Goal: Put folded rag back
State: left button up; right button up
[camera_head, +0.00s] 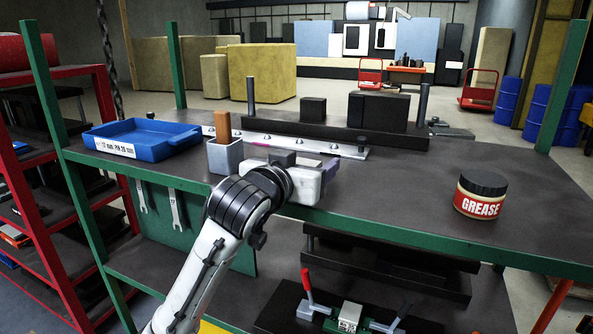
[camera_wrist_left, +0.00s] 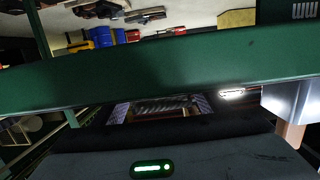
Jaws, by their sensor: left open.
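I cannot make out a folded rag for certain in either view. My left gripper (camera_head: 290,163) is at the bench's front edge, right of the grey cup, with its fingers pointing away over the top. Its jaws are open; purple pads show on the fingers. In the left wrist view the open fingers (camera_wrist_left: 162,106) show beyond the green edge beam. A grey textured strip (camera_wrist_left: 165,105) shows between them; I cannot tell what it is. The gripper and wrist hide part of the bench top in the head view. My right gripper is in neither view.
The dark bench (camera_head: 400,190) has a green front beam and posts. A blue tray (camera_head: 150,143) and a grey cup (camera_head: 225,156) with a brown bar stand left. A metal rail (camera_head: 300,144) lies behind the gripper. A grease jar (camera_head: 481,195) stands right. Bench room between gripper and jar is clear.

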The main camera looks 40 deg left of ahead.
pick_arm(q)
jog(key=v, duration=0.2)
jog(key=b+v, duration=0.1)
jog(key=v, duration=0.2)
jog(key=shift+s+d+f+b, duration=0.1)
jog(key=shift+s+f+b, duration=0.1)
jog(key=shift+s+b, duration=0.1)
jog(key=b+v, duration=0.3)
jog(key=b, duration=0.3)
jog(key=shift+s+d+r+b, duration=0.1)
jog(key=shift+d+b, duration=0.05)
jog(key=shift+b, duration=0.25)
jog(key=shift+s+d+r+b, duration=0.1)
jog(key=shift+s+b, duration=0.35)
jog(key=shift+b, duration=0.55)
jog(key=shift+s+r+b, duration=0.15)
jog(key=shift+s+b, duration=0.4)
jog(key=shift+b, duration=0.15)
jog(key=shift+s, duration=0.1)
